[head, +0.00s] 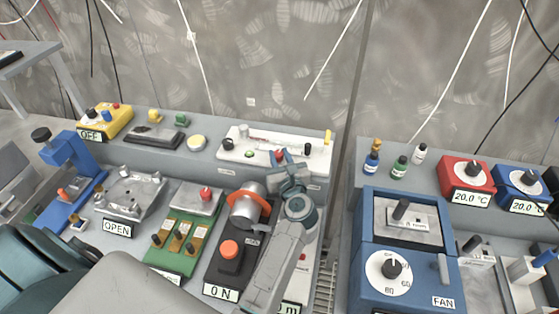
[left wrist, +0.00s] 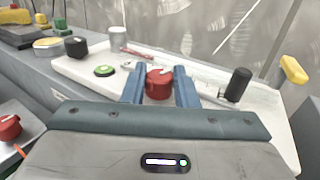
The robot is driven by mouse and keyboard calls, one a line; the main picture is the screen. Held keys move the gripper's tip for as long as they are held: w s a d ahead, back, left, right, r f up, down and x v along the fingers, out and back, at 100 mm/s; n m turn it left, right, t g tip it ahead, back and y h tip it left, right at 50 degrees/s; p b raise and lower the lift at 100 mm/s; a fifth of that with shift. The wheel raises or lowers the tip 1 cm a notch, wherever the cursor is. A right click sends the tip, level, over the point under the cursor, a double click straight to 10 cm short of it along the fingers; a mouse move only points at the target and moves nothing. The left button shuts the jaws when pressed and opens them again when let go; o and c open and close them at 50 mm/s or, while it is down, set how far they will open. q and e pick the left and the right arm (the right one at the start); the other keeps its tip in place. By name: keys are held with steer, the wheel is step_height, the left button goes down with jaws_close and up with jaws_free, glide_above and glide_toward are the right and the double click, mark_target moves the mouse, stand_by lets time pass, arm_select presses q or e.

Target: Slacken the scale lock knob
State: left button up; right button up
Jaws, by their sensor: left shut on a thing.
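The scale is a long white unit (head: 317,158) on the raised back ledge. It also shows in the left wrist view (left wrist: 118,84). Its red knob (left wrist: 158,86) with a pale pointer mark sits between the two blue fingers of my left gripper (left wrist: 160,82), which is shut on it. In the head view my left gripper (head: 283,160) reaches over the front edge of the white unit and mostly hides the knob. My right gripper is in neither view.
A black knob (left wrist: 76,47), a green button (left wrist: 104,71), a black post (left wrist: 238,84) and a yellow handle (left wrist: 292,69) stand around the red knob. A silver cylinder with an orange band (head: 247,207) is close left of my arm. Blue FAN box (head: 405,289) stands right.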

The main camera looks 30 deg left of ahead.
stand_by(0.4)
arm_select(q)
steer(key=o, duration=0.8)
steer(key=shift+o, duration=0.9)
